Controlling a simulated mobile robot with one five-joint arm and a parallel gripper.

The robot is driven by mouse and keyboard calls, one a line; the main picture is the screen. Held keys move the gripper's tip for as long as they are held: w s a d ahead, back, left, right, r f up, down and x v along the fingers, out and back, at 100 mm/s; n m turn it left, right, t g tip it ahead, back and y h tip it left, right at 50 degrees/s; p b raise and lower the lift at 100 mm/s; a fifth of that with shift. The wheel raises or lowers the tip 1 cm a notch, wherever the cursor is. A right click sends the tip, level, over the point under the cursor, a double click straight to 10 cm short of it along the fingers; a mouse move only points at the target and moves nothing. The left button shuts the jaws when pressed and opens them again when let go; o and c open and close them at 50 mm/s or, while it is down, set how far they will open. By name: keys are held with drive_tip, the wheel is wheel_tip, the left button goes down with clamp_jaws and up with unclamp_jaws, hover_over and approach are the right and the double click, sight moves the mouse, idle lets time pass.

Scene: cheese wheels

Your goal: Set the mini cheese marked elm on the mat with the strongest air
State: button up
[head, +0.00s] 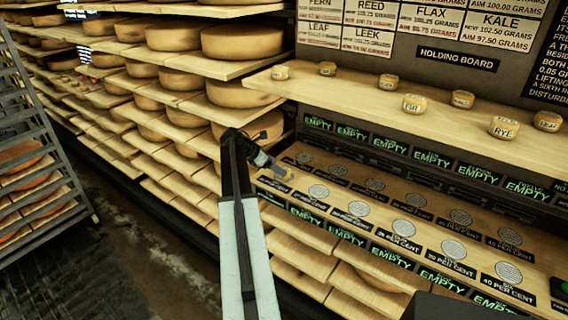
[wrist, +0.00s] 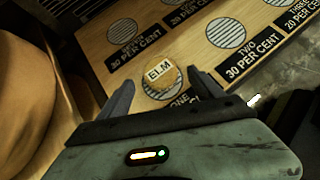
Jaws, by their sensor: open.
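The mini cheese marked ELM (wrist: 160,73) is a small pale yellow round with a white label. In the wrist view it appears to sit on the round grey mat of place one (wrist: 158,93), over its far part. My gripper (wrist: 162,78) is open, with one finger on each side of the cheese and visible gaps. In the head view my gripper (head: 268,163) is low at the left end of the mat board. Other mats show bare, such as mat two (head: 318,191) and the near right mat marked 40 per cent (head: 508,272). Mat one's percentage is hidden.
Several other mini cheeses, including one marked RYE (head: 504,127), stand on the shelf (head: 350,95) above the board. Green EMPTY signs (head: 432,158) line the edges. Large cheese wheels (head: 240,41) fill racks to the left. A metal rack (head: 40,150) stands far left.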

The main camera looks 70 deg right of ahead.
drive_tip(key=p+v, duration=0.3)
drive_tip(key=v, duration=0.3)
drive_tip(key=shift+a+r, duration=0.25)
drive_tip(key=shift+r, duration=0.05)
drive_tip(key=shift+w, duration=0.15)
